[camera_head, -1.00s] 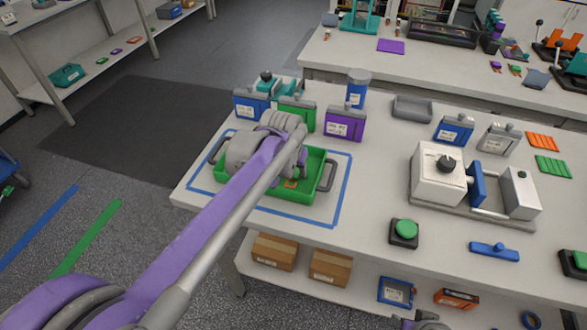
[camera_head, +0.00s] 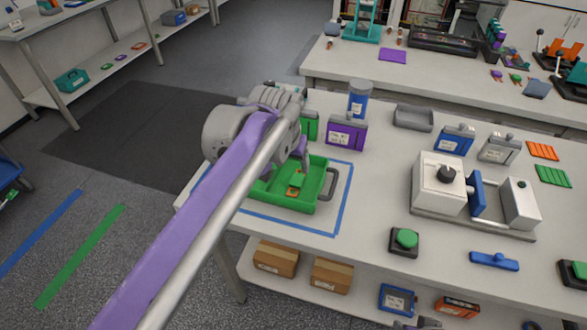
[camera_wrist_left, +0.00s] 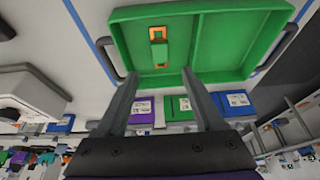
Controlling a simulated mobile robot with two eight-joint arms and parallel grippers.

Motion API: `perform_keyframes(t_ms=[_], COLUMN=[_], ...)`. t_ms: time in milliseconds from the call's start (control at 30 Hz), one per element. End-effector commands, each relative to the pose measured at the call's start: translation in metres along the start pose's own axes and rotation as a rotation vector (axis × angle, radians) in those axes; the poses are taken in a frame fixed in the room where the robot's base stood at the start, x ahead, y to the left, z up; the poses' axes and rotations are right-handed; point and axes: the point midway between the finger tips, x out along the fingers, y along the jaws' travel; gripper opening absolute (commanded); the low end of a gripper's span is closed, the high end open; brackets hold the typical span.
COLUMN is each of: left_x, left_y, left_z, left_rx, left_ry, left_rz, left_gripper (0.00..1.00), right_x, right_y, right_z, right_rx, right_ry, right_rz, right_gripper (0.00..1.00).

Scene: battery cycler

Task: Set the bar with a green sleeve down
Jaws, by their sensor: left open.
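The bar with a green sleeve (camera_head: 297,180) lies in the green tray (camera_head: 322,207), its orange ends showing at both sides of the sleeve. My right gripper is not in view.
Blue tape (camera_head: 341,198) outlines the tray's place. A white press-like device (camera_head: 439,184) stands to the right. The table between is mostly clear.

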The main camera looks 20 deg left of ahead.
Motion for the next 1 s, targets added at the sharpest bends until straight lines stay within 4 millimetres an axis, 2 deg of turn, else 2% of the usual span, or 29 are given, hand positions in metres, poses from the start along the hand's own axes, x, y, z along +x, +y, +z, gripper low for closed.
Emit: perform_keyframes(t_ms=[100,267,367,467,700,800,900,1000], left_x=[-0.013,-0.018,-0.017,-0.011,0.025,0.042,0.054,0.061], left_y=[0.0,0.0,-0.002,-0.006,-0.016,-0.017,-0.018,-0.019], left_z=[0.0,0.001,0.013,0.047,0.184,0.233,0.266,0.281], left_rx=[0.0,0.0,-0.002,-0.007,-0.023,-0.027,-0.03,-0.031], left_ry=[0.0,0.0,0.002,0.007,0.032,0.039,0.045,0.048], left_rz=[0.0,0.0,-0.001,-0.002,-0.005,-0.007,-0.008,-0.008], left_gripper=[0.7,0.7,0.7,0.7,0.7,0.7,0.7,0.7], right_x=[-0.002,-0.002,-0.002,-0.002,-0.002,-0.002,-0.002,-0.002], right_y=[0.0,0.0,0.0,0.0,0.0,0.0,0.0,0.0], right_z=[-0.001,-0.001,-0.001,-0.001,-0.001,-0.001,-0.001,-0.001], right_rx=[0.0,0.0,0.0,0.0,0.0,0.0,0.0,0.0], right_ry=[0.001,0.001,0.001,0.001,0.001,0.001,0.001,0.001], right_rz=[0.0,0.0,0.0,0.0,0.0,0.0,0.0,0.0], right_gripper=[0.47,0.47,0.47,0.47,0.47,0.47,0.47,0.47])
